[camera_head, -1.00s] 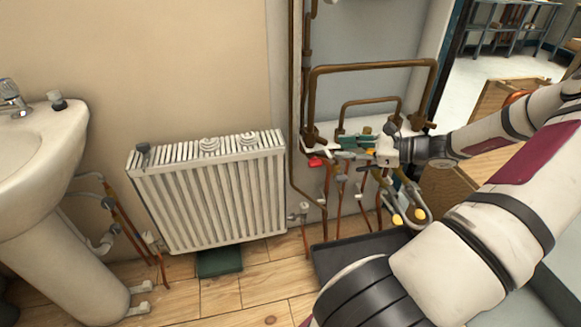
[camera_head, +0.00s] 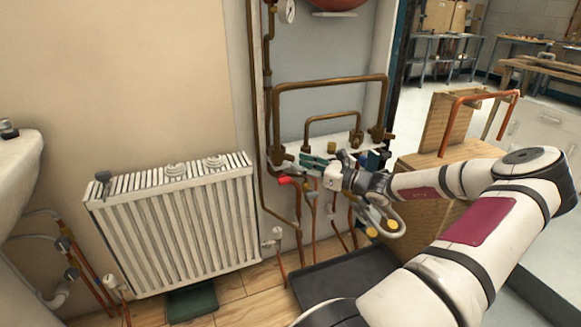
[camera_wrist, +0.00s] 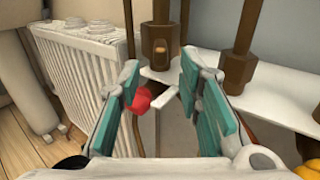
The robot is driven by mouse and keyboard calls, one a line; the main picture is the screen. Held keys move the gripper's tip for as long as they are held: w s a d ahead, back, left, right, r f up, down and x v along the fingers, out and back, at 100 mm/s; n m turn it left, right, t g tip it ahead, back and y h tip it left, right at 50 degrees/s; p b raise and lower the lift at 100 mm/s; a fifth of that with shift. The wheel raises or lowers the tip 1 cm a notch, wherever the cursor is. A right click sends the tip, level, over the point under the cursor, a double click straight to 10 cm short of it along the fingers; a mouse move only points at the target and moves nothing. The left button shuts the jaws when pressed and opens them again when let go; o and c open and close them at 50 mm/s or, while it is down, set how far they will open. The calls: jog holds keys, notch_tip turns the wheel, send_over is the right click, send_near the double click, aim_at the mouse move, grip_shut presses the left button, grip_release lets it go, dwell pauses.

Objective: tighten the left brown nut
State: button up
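The left brown nut (camera_head: 279,155) sits at the foot of the left leg of the large brown pipe loop, on a white ledge. In the wrist view the brown nut (camera_wrist: 158,52) is straight ahead, just beyond the fingertips and roughly centred between them. My gripper (camera_head: 313,162) is to the right of this nut in the head view, apart from it. Its two teal-padded fingers stand wide apart in the wrist view (camera_wrist: 160,65), with no nut between them. Another brown nut (camera_wrist: 236,72) stands to the right, outside the right finger.
A red valve handle (camera_head: 285,180) is just below the ledge; it also shows beside the left finger in the wrist view (camera_wrist: 141,100). A white radiator (camera_head: 175,225) stands to the left. A dark tray (camera_head: 345,275) lies on the floor below. A wooden crate (camera_head: 425,215) is behind my arm.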

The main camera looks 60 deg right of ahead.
aim_at(295, 161)
jog(key=shift+w+a+b, duration=0.1)
jog(key=shift+w+b, duration=0.55)
jog(key=shift+w, duration=1.6)
grip_shut()
